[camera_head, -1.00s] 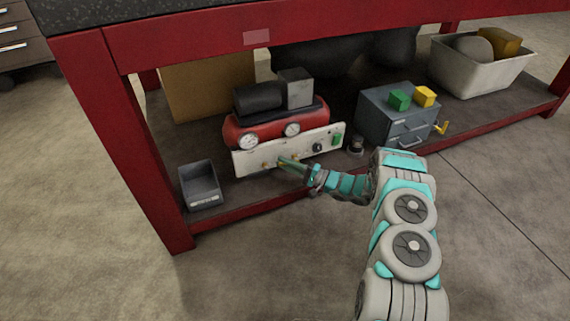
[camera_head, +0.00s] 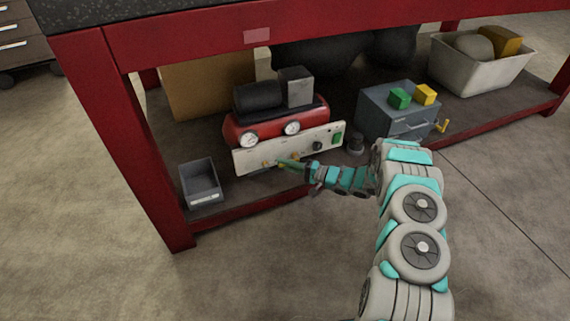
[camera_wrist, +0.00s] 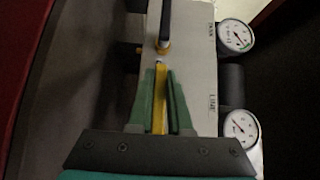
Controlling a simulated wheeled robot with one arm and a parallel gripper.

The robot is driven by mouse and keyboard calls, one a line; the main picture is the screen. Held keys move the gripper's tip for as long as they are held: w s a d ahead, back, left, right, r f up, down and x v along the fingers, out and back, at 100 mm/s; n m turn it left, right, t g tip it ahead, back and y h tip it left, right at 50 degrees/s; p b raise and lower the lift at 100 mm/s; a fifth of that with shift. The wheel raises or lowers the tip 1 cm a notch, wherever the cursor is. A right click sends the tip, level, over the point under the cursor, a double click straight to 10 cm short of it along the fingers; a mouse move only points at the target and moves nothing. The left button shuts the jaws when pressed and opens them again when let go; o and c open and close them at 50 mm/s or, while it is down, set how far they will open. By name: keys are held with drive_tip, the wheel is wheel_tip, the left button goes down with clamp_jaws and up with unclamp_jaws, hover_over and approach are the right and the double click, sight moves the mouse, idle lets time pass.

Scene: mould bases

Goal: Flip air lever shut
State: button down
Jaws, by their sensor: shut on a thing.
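The red air compressor (camera_head: 235,128) stands on the lower shelf with a pale front panel (camera_head: 322,139). In the wrist view the panel (camera_wrist: 197,75) runs up the picture. A yellow lever (camera_wrist: 160,95) lies between the green fingers of my gripper (camera_wrist: 161,100), which are shut on it. A second lever with a dark handle (camera_wrist: 166,22) is just beyond, apart from the fingers. In the head view my gripper (camera_head: 283,163) is at the panel's lower middle; its fingers hide the held lever there.
Two gauges (camera_wrist: 235,37) marked TANK and LINE sit beside the panel. A dark open bin (camera_head: 200,183) is at left. A grey drawer box (camera_head: 385,120) with blocks on top and a pale tub (camera_head: 470,78) are at right. The red bench post (camera_head: 125,150) stands at left.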

drive_tip(key=c, duration=0.8)
unclamp_jaws()
drive_tip(key=shift+c, duration=0.2)
drive_tip(key=shift+d, duration=0.1)
drive_tip(key=v, duration=0.7)
drive_tip(key=shift+s+d, duration=0.15)
drive_tip(key=shift+d, duration=0.1)
drive_tip(key=shift+f, duration=0.1)
